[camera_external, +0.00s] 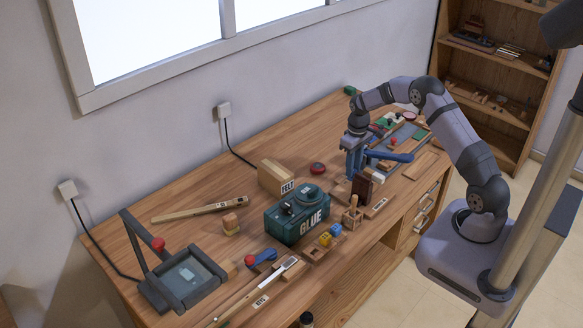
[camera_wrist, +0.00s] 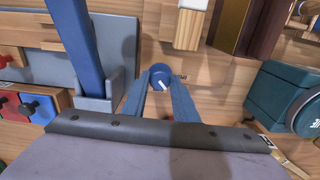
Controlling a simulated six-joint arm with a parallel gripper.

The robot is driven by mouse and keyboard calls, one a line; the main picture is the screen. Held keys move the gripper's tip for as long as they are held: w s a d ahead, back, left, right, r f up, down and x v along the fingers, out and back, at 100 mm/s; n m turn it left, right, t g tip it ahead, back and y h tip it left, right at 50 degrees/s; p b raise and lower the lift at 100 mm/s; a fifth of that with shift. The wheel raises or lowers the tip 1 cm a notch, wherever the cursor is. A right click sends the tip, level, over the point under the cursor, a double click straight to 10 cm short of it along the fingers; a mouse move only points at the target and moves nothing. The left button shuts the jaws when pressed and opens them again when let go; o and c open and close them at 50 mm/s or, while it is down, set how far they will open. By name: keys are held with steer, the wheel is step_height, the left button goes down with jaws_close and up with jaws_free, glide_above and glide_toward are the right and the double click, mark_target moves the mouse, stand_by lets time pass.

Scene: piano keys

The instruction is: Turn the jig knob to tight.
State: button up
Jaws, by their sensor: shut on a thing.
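The jig knob (camera_wrist: 161,77) is a round blue knob with a white pointer mark, on the wood between my fingertips in the wrist view. The white mark slants toward the lower right of the picture. Small dark lettering (camera_wrist: 180,77) shows just right of the knob, too small to read. My gripper (camera_wrist: 161,82), with blue fingers, is shut on the knob from both sides. In the external view my gripper (camera_external: 353,168) points down at the right part of the bench, and the knob is hidden there. The grey jig (camera_wrist: 122,90) with its blue bar (camera_wrist: 75,40) stands left of the knob.
A dark green glue box (camera_wrist: 280,95) is at the right of the wrist view; it also shows in the external view (camera_external: 290,222). A white-tipped wooden piece (camera_wrist: 190,20) and a brown block (camera_wrist: 245,25) lie above the knob. Red and blue pieces (camera_wrist: 25,108) lie at left.

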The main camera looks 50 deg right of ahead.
steer(key=m, duration=0.3)
steer(key=shift+m, duration=0.4)
steer(key=shift+r+m+b, duration=0.1)
steer(key=shift+m+b, duration=0.3)
steer(key=shift+m, duration=1.3)
steer(key=shift+w, duration=0.1)
steer(key=o, duration=1.1)
steer(key=shift+c, duration=0.2)
steer(key=shift+r+b, duration=1)
steer(key=shift+r, duration=2.65)
